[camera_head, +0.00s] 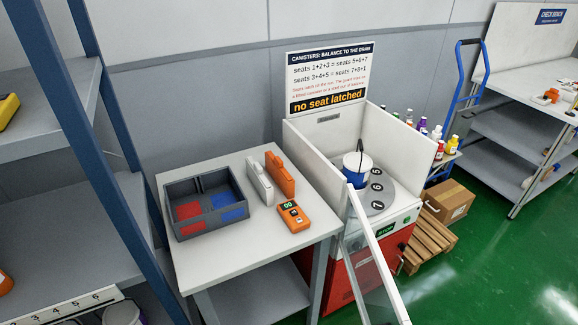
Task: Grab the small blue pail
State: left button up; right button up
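A small blue pail (356,170) with a white top stands inside the white-walled machine (316,150), on a round grey plate (382,188) with numbered seats. A thin dark piece, perhaps its handle, rises above the pail. The numbers 5, 6 and 7 show on the plate to the pail's right. Neither of my grippers is in view.
A grey table (240,163) left of the machine holds a divided dark tray (207,232), an orange handheld device (293,216) and two upright cases. A clear lid (372,262) with a white frame hangs at the machine's front. A blue shelf post (115,125) stands left. Green floor is open at right.

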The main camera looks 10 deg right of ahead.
aim_at(356, 167)
jog(key=l+u, duration=0.45)
jog(key=l, duration=0.4)
jog(key=l+u, duration=0.5)
jog(key=l, duration=0.35)
